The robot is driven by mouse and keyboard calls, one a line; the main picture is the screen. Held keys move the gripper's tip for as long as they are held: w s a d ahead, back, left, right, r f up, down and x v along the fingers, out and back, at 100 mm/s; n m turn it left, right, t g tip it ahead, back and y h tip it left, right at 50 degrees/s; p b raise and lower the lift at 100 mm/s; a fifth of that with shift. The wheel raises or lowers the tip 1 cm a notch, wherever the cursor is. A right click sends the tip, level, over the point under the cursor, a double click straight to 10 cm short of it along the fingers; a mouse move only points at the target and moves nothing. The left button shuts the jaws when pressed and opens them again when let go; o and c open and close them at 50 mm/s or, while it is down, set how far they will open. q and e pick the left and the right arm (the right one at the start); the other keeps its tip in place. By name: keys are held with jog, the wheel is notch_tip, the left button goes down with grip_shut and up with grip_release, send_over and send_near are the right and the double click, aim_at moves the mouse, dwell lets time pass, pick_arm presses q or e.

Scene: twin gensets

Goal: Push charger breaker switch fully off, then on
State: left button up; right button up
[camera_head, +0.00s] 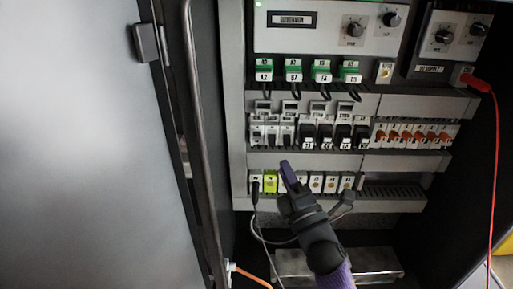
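A row of breakers runs across the middle of the open cabinet in the head view. It has light grey switches (271,132) at the left, black ones (326,136) in the middle and orange-levered ones (406,136) at the right. The labels are too small to tell which is the charger breaker. My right gripper (288,172) reaches up from below, its purple fingertip in front of the lower terminal row, below the breakers in the picture. Only one finger shows clearly, so its opening cannot be told. My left gripper is out of view.
A grey door (85,150) with a long bar handle stands open at the left. A panel with knobs (320,28) and green-topped terminals (293,70) sit above the breakers. A red cable (494,160) hangs at the right. Black and orange wires hang low near my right arm.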

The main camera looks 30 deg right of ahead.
jog(key=x, duration=0.6)
jog(key=shift+c, duration=0.3)
grip_shut()
